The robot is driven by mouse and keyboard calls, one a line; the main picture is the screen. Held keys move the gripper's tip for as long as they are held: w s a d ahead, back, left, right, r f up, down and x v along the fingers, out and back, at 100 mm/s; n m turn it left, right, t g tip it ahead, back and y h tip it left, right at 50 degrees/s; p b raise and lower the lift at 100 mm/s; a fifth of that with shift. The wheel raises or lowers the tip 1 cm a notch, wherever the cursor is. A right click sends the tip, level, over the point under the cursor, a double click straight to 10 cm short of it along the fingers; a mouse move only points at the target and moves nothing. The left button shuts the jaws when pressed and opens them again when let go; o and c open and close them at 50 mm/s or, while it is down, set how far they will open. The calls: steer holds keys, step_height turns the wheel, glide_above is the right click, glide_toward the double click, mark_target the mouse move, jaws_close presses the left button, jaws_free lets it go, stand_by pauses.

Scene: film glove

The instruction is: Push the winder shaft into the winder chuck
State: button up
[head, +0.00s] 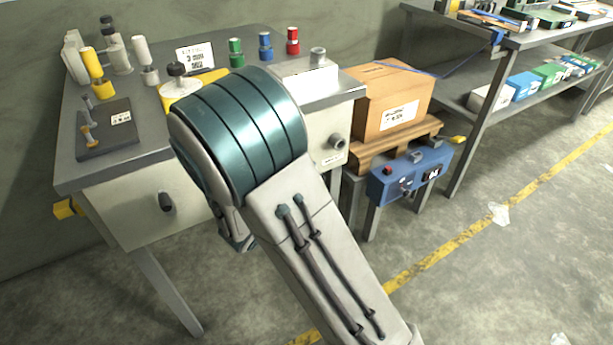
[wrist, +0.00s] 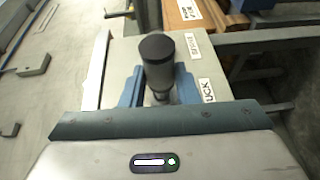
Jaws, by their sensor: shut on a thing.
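In the wrist view my gripper (wrist: 160,95) has its blue fingers on either side of a dark-capped grey cylinder, seemingly the winder shaft (wrist: 158,72), and is shut on it. The shaft's lower end is hidden by the gripper body. A pale box with a label ending in "UCK" (wrist: 207,90) lies just beyond and beside the fingers. The chuck's opening is not visible there, so I cannot tell whether the shaft touches it.
The grey workbench (head: 120,165) carries yellow-handled tools, a dark plate (head: 105,140) and green, blue and red spools (head: 265,47). A cardboard box (head: 390,105) on a pallet and a blue control box (head: 410,172) stand to the right. The floor in front is open.

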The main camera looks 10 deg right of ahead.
steer(key=shift+w+a+b, duration=0.2)
steer(key=shift+w, duration=0.35)
steer(key=shift+w+a+b, duration=0.15)
steer(key=shift+w+b, duration=0.05)
steer(key=shift+w, duration=0.3)
steer(key=o, duration=1.1)
steer(key=p+v, duration=0.1)
steer(key=v, duration=1.3)
steer(key=shift+d, duration=0.1)
